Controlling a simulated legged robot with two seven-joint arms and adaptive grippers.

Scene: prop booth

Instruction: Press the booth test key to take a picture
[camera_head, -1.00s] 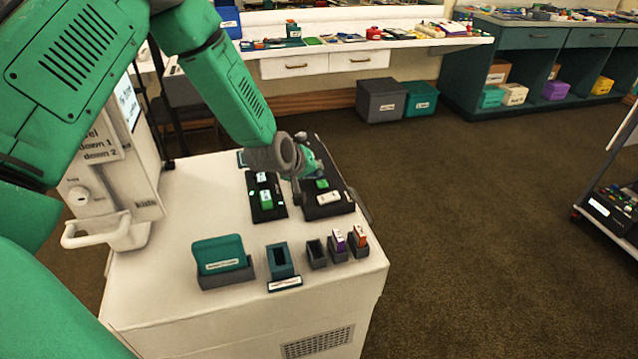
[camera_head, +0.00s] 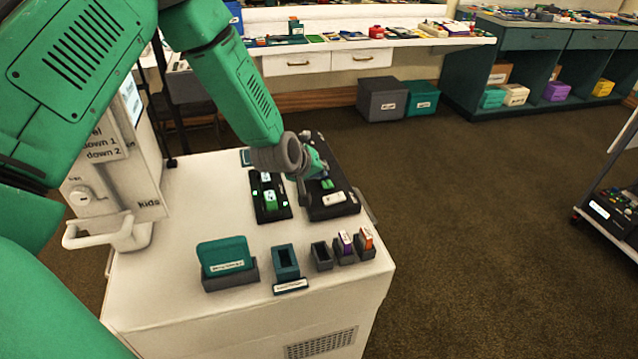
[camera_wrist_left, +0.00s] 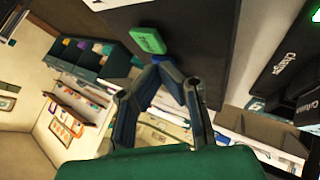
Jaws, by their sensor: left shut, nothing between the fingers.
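A black key panel (camera_head: 338,203) lies on the white cart top, with a green key (camera_head: 327,184) and a white key (camera_head: 335,198). A smaller black panel (camera_head: 268,213) beside it on the left has glowing green and white keys. I cannot read which key is the test key. My left gripper (camera_head: 312,180) is over the larger panel, shut and empty. My right gripper is out of view.
A teal card holder (camera_head: 226,255), an empty teal slot block (camera_head: 286,262) and small grey holders (camera_head: 321,256) stand along the cart's front. A white booth housing (camera_head: 110,190) with a tray stands at left. The cart top between the panels and holders is clear.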

